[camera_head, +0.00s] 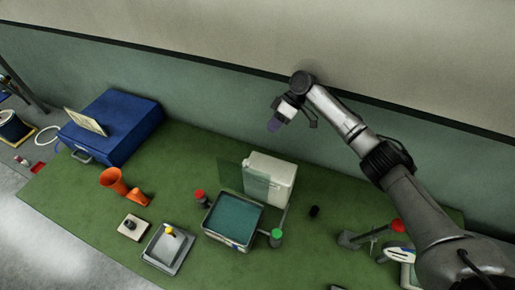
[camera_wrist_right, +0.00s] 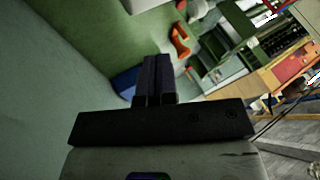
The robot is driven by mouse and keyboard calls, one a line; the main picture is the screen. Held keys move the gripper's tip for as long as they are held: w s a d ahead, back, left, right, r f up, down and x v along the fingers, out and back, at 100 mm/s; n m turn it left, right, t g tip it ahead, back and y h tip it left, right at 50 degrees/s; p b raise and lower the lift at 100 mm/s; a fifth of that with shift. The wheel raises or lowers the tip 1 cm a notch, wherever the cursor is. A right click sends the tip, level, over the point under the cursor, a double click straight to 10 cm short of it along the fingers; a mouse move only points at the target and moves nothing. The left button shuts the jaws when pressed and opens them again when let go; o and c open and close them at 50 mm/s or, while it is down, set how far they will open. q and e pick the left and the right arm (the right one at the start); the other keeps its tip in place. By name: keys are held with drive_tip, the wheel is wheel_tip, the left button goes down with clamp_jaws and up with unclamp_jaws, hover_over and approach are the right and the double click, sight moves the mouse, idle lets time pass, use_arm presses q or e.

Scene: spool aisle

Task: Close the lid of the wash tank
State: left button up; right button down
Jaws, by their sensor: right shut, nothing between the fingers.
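The wash tank (camera_head: 229,241) is an open-topped box with teal liquid inside, on the green bench top in the head view. Its lid (camera_head: 236,176), a see-through greenish panel, stands raised along the tank's far side, in front of a white canister. My right gripper (camera_head: 274,126) is shut and empty, up in the air beyond and to the right of the lid, apart from it. Its closed dark fingers (camera_wrist_right: 154,80) also show in the right wrist view, where I cannot make out the lid. My left gripper is not in view.
The white canister (camera_head: 277,178) stands right behind the lid. Red-capped (camera_head: 199,195) and green-capped (camera_head: 276,237) items flank the tank. The wall rises behind the bench.

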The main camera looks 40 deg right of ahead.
sight(245, 176)
drive_tip(key=p+x, duration=0.1)
drive_tip(key=x, duration=0.8)
drive_tip(key=shift+a+f, duration=0.2)
drive_tip(key=shift+a, duration=0.05)
drive_tip(key=shift+s+a+r+p, duration=0.1)
drive_tip(key=shift+s+a+p, duration=0.15)
drive_tip(key=shift+a+p, duration=0.2)
drive_tip(key=shift+s+a+r+p, duration=0.1)
drive_tip(key=shift+s+a+p, duration=0.15)
drive_tip(key=shift+a+p, duration=0.2)
drive_tip(key=shift+s+a+f+p, duration=0.1)
drive_tip(key=shift+s+a+p, duration=0.35)
drive_tip(key=shift+a, duration=0.3)
